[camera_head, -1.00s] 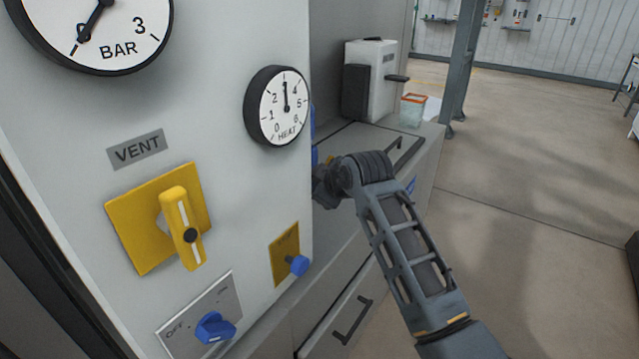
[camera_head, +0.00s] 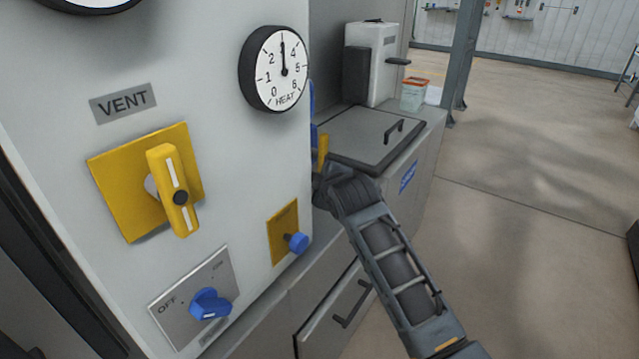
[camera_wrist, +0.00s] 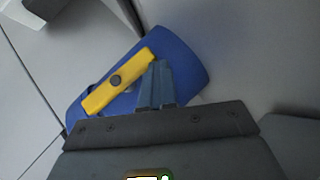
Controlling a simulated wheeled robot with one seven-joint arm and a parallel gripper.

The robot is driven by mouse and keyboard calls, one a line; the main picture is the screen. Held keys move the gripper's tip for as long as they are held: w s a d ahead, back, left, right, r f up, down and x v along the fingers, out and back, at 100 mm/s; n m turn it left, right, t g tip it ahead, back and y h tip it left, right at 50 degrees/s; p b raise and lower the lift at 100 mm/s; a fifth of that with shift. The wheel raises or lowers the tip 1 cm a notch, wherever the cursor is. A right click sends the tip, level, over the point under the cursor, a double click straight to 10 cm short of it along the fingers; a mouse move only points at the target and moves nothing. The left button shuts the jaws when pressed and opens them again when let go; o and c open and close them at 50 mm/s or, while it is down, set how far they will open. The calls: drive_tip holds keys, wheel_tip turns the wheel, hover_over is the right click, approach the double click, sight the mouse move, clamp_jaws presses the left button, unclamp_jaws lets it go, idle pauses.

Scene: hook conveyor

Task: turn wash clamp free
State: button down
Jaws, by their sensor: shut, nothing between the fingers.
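A yellow lever (camera_wrist: 118,82) with a dark central pivot is mounted on a blue plate (camera_wrist: 190,60) in the wrist view; it appears to be the wash clamp, though I see no label. The lever lies diagonally, from lower left to upper right. My gripper (camera_wrist: 158,70) is shut and empty, its fingertips close beside the lever's upper right end; I cannot tell whether they touch it. In the head view, a yellow piece (camera_head: 323,148) shows edge-on past the panel's right edge. My fingers are hidden there behind the panel and my wrist.
The front panel carries a yellow VENT handle (camera_head: 174,190), a HEAT gauge (camera_head: 275,68), a blue OFF/ON knob (camera_head: 210,304) and a small blue knob (camera_head: 297,243). A lidded counter (camera_head: 365,135) stands behind my arm. Open floor (camera_head: 530,220) lies to the right.

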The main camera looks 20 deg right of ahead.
drive_tip(key=shift+w+d+f, duration=0.1)
idle(0.3)
idle(0.4)
drive_tip(key=v, duration=0.8)
idle(0.4)
